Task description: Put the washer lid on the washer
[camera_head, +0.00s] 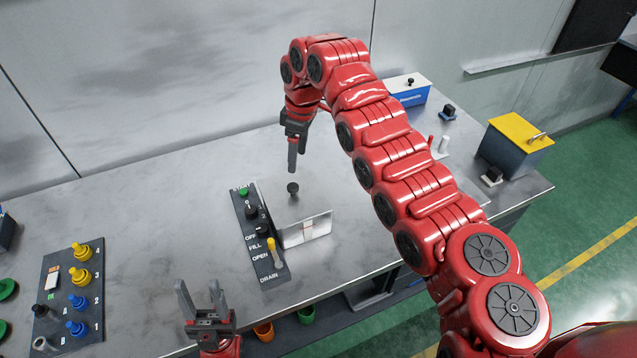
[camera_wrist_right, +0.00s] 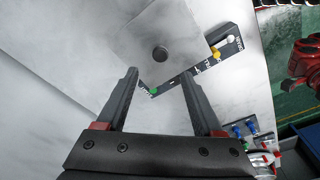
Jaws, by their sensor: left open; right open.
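The washer's dark control panel (camera_head: 260,235) has knobs, a green button and the words FILL and DRAIN. A square silver lid with a round black knob (camera_head: 293,188) lies beside the panel; the wrist view shows the lid (camera_wrist_right: 185,25) almost from above. A bright metal wall (camera_head: 307,229) shows below its near edge. I cannot tell whether the lid is fully seated. My right gripper (camera_head: 293,168) points down above and behind the lid knob, open and empty, with the knob ahead between its fingers (camera_wrist_right: 160,75). My left gripper (camera_head: 202,290) is open and empty near the front edge.
A board with yellow and blue knobs (camera_head: 70,293) lies at the left. A dark box with a yellow top (camera_head: 515,140) and a white-and-blue box (camera_head: 408,92) stand at the right and back. My right arm spans the right half. The table left of the panel (camera_head: 160,210) is clear.

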